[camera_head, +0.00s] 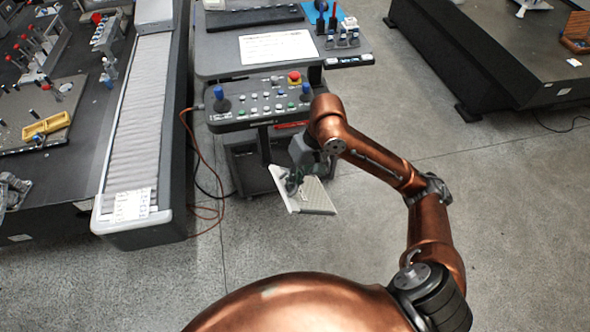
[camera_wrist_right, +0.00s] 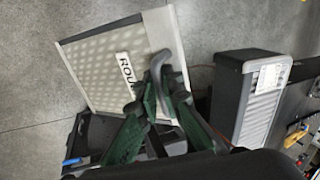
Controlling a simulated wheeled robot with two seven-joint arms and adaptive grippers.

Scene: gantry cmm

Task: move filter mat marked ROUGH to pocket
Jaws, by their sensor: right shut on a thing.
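The filter mat (camera_head: 315,197) is a pale, flat square panel with a ribbed or dimpled face. It hangs tilted above the floor in front of the control console. In the right wrist view the mat (camera_wrist_right: 98,62) shows a white label (camera_wrist_right: 127,68) reading "ROU", the rest hidden by the gripper. My right gripper (camera_head: 292,182) is shut on the mat; in its wrist view the green fingers (camera_wrist_right: 160,92) close around a grey curved handle at the mat's edge. I cannot make out the pocket. My left gripper is not in view.
The control console (camera_head: 262,103) with joysticks and a red button stands just behind the mat. A ribbed conveyor (camera_head: 133,110) is to its left, with an orange cable (camera_head: 200,165) between them. A dark table (camera_head: 490,50) stands at the upper right. Grey floor is clear on the right.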

